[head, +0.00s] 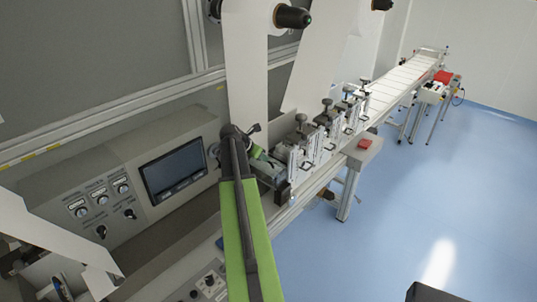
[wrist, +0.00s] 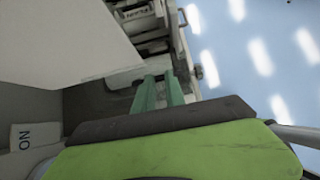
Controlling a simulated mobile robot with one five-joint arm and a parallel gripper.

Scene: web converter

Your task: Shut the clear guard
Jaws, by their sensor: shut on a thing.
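My gripper (head: 262,158) is at the near end of the row of stations on the converter, beside the hanging white web. Its two green fingers show in the wrist view (wrist: 161,80), close together and pointing away from the camera. They are shut on what seems to be the edge of the clear guard; the held part is mostly hidden between the fingertips. The guard's see-through panel is hard to make out against the machine, so I cannot tell how far it stands open. My green arm hides part of the machine in the head view.
A control panel with a dark screen (head: 173,171) and knobs is left of my arm. White web (head: 246,70) hangs close by the gripper. Several clamp stations with black knobs and a conveyor (head: 405,76) run to the back right. Blue floor (head: 440,170) is open at the right.

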